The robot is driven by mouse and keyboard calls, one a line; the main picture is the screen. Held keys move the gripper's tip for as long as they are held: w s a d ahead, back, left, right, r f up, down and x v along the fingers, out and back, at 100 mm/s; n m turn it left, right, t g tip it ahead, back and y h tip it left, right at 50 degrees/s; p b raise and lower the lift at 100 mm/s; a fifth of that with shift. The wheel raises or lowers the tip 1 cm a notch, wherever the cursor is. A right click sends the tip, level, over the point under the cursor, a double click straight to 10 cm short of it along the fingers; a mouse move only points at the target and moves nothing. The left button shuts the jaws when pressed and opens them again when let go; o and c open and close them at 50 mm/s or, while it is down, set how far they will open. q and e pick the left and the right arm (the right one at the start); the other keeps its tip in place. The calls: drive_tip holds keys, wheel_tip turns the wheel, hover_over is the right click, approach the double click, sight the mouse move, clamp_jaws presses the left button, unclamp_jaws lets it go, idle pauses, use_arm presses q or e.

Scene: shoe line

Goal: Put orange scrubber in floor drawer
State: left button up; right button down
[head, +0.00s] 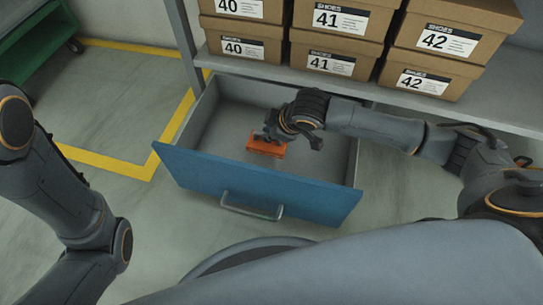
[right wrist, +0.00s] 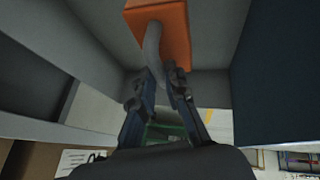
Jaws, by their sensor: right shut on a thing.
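The orange scrubber (head: 267,145) is inside the open floor drawer (head: 260,181), near its front wall in the head view. In the right wrist view the scrubber (right wrist: 172,22) shows its orange block and a curved grey handle. My right gripper (head: 272,133) reaches into the drawer from the right and is shut on that handle (right wrist: 153,48). I cannot tell whether the scrubber touches the drawer floor. The drawer has a blue front with a grey bar handle (head: 251,208). My left arm is at the left edge of the head view, and its gripper is out of frame.
Shoe boxes (head: 333,47) marked 40, 41 and 42 stand on the grey shelf (head: 490,91) above and behind the drawer. A green cart (head: 37,40) is at the far left. Yellow floor tape (head: 115,165) runs left of the drawer. The drawer's left part is empty.

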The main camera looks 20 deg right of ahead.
sight(270, 144)
wheel_tip(270, 144, down, 6)
drive_tip(key=b, duration=0.4)
drive_tip(key=shift+r, duration=0.15)
wheel_tip(270, 144, down, 5)
drive_tip(key=b, duration=0.4)
drive_tip(key=shift+r, duration=0.35)
drive_tip(key=c, duration=1.4)
unclamp_jaws()
drive_tip(key=shift+r, duration=0.1)
